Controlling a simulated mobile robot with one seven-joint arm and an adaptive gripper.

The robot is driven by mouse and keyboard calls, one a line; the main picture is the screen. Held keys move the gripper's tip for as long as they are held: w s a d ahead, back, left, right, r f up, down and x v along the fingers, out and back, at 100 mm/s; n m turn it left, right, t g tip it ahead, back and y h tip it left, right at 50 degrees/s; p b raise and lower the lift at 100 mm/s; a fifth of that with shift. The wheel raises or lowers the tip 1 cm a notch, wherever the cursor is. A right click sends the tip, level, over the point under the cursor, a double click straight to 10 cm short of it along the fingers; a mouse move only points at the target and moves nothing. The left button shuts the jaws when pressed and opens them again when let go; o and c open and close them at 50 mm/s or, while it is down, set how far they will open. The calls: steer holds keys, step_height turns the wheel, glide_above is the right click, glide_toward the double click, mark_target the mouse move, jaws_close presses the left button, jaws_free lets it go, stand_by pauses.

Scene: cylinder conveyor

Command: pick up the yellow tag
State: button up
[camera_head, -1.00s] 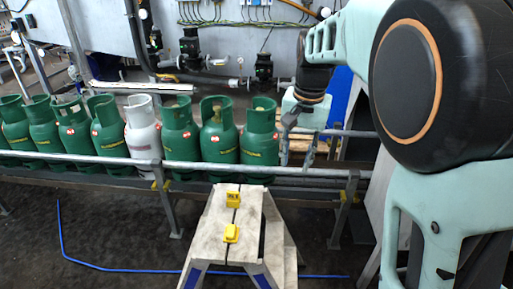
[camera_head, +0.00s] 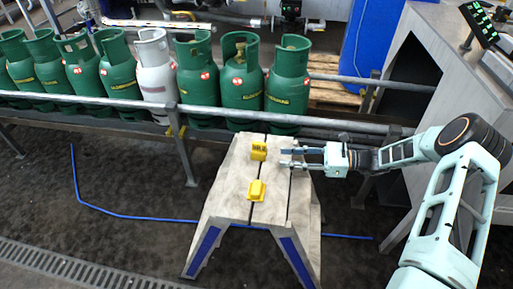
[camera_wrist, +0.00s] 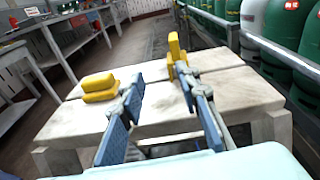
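Two small yellow items lie on the pale bench; I cannot tell for sure which is the tag. The far yellow item (camera_head: 259,151) is a blocky piece with a part standing up. In the wrist view the same upright yellow item (camera_wrist: 176,50) is just beyond the right fingertip. The near yellow item (camera_head: 256,190) is a rounded block, seen left of the fingers in the wrist view (camera_wrist: 100,88). My gripper (camera_head: 284,158) reaches in from the right over the bench, fingers apart and empty, right of the far item. Its blue-grey fingers (camera_wrist: 160,84) point across the bench.
The bench (camera_head: 230,195) stands before a conveyor rail (camera_head: 290,122). Green gas cylinders (camera_head: 240,85) and one white cylinder (camera_head: 156,70) stand behind it. A grey cabinet (camera_head: 440,60) is at the right. A blue hose (camera_head: 110,213) crosses the floor.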

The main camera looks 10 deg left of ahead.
mark_target(259, 150)
steer(key=shift+w+d+m+t+y, duration=0.25)
steer(key=shift+w+m+t+y, duration=0.35)
steer(key=shift+w+t, duration=0.25)
steer(key=shift+w+a, duration=0.15)
steer(key=shift+a, duration=0.1)
steer(key=a, duration=0.4)
steer(key=shift+a, duration=0.35)
steer(key=a, duration=0.2)
steer(key=a+b, duration=0.1)
steer(key=a, duration=0.2)
steer(key=shift+w+a+r, duration=0.1)
steer(key=shift+a+r, duration=0.2)
steer(key=shift+c, duration=0.5)
jaws_close()
